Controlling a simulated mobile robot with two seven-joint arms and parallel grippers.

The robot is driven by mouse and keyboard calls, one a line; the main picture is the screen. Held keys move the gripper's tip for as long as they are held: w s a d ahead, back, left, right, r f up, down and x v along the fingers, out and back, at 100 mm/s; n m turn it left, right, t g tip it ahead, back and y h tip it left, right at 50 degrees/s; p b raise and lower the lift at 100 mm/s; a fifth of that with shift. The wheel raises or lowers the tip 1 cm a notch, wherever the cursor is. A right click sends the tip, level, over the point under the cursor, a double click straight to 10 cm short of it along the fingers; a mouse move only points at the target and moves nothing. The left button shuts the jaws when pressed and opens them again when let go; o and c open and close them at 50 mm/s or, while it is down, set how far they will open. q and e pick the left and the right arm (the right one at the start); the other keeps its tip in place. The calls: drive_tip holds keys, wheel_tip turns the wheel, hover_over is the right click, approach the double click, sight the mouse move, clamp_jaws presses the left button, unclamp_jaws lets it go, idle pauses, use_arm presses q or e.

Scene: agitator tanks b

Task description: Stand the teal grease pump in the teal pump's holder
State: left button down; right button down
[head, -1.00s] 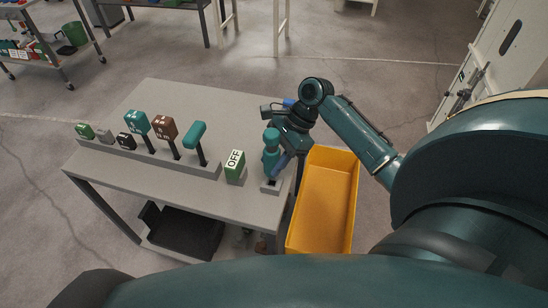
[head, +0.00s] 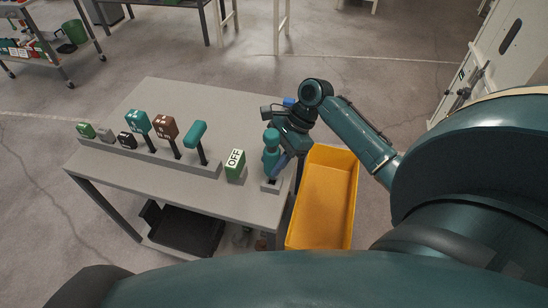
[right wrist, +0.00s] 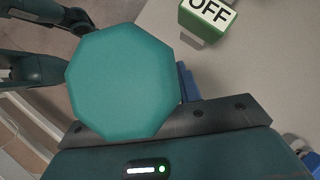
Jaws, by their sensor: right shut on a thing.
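The teal grease pump (head: 270,153) is upright at the right end of the grey table, with a rounded teal head on top. My right gripper (head: 277,160) is shut on it from the right side. A small light grey holder block (head: 270,187) sits directly below the pump near the table's front right edge. I cannot tell whether the pump's lower end is touching or inside it. My left gripper is not in view.
A green OFF block (head: 235,166) stands just left of the pump; it also shows in the wrist view (right wrist: 208,16). A grey rail (head: 205,169) carries several knobs and levers further left. A yellow bin (head: 349,200) is right of the table.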

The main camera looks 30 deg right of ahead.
drive_tip(key=shift+f, duration=0.25)
drive_tip(key=shift+f, duration=1.5)
drive_tip(key=c, duration=0.9)
unclamp_jaws()
drive_tip(key=shift+f, duration=0.1)
drive_tip(key=shift+d+r, duration=0.2)
drive_tip(key=shift+r, duration=0.1)
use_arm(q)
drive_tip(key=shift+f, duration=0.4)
use_arm(e)
drive_tip(key=v, duration=1.2)
drive_tip(key=shift+r, duration=0.25)
drive_tip(key=shift+s, duration=0.1)
